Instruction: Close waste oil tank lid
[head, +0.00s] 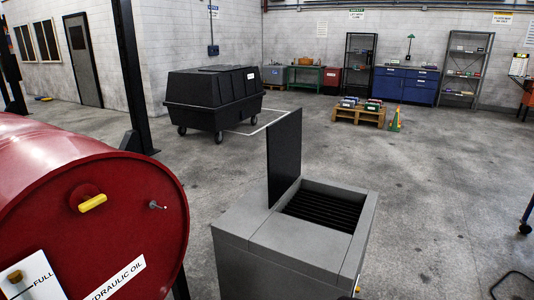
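The waste oil tank (238,262) is a grey box at the lower middle of the head view. Its dark lid (284,158) stands upright along the left side of a square opening. A black slatted grate (324,209) shows inside the opening. Neither of my grippers is in the head view.
A red hydraulic oil drum (150,215) fills the lower left, close to the tank. A black wheeled bin (215,97) stands behind. A pallet with boxes (358,115), a cone (395,120) and blue cabinets (405,85) are farther back. Floor right of the tank is mostly clear.

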